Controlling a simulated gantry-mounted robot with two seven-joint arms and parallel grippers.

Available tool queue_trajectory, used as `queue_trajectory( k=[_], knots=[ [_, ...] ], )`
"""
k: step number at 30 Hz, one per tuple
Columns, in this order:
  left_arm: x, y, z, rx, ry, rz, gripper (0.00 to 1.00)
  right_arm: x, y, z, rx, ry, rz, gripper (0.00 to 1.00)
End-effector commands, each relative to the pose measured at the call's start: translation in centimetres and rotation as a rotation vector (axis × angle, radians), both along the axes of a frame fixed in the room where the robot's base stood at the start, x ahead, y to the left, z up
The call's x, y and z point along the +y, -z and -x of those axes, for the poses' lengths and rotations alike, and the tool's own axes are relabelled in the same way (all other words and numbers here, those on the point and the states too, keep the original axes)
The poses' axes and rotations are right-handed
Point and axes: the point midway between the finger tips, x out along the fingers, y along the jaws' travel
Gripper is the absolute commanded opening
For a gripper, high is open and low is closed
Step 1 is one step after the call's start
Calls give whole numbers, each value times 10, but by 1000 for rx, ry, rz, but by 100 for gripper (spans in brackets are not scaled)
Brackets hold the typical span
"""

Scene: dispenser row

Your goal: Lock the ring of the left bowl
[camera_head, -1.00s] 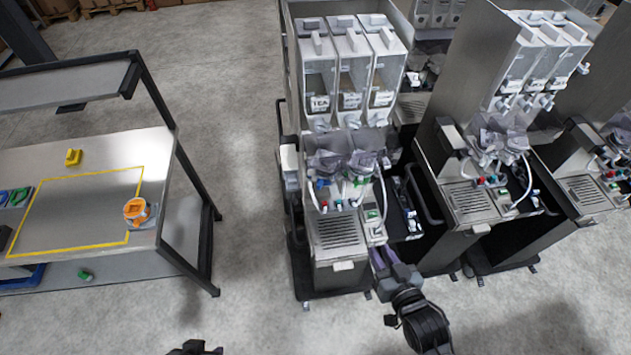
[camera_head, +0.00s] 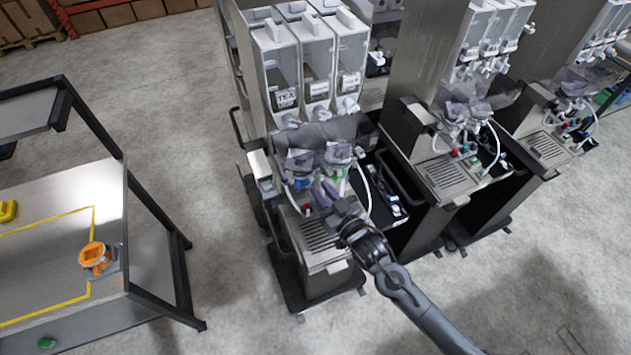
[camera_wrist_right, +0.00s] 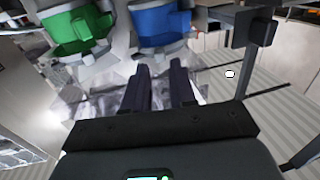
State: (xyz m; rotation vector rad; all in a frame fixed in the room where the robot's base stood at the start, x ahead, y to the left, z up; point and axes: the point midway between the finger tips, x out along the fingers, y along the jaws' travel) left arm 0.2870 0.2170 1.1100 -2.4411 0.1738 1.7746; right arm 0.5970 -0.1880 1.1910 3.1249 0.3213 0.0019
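In the head view, the left bowl (camera_head: 299,160) is clear and greyish, with a blue ring (camera_head: 301,184) under it, on the front of the nearest dispenser. A second bowl (camera_head: 338,152) with a green ring (camera_head: 335,178) is just right of it. My right gripper (camera_head: 326,193) is in front of and below the rings. In the right wrist view, its two dark fingers (camera_wrist_right: 163,75) are apart with nothing between them. The blue ring (camera_wrist_right: 160,25) is just beyond the fingertips, and the green ring (camera_wrist_right: 82,30) is left of it. Contact cannot be told. My left gripper is out of view.
The drip tray (camera_head: 318,240) lies below the bowls, under my right arm. A white hose (camera_head: 366,190) hangs right of the green ring. More dispensers (camera_head: 440,150) stand to the right. A table (camera_head: 40,285) with an orange part (camera_head: 96,257) is at left, with floor between.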

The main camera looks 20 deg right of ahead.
Motion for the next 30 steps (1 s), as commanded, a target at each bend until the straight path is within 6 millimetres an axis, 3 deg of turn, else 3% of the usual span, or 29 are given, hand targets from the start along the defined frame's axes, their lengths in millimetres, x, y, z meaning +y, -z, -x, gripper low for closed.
queue_trajectory(
  k=[8,20,25,30],
  knots=[
    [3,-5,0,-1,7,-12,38,6,-1,-28,1,0,0,26],
    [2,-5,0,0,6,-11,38,7,0,-33,1,0,0,26],
    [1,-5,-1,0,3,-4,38,7,0,-33,1,0,0,0],
    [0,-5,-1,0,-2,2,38,7,0,-32,1,1,0,0]
  ],
)
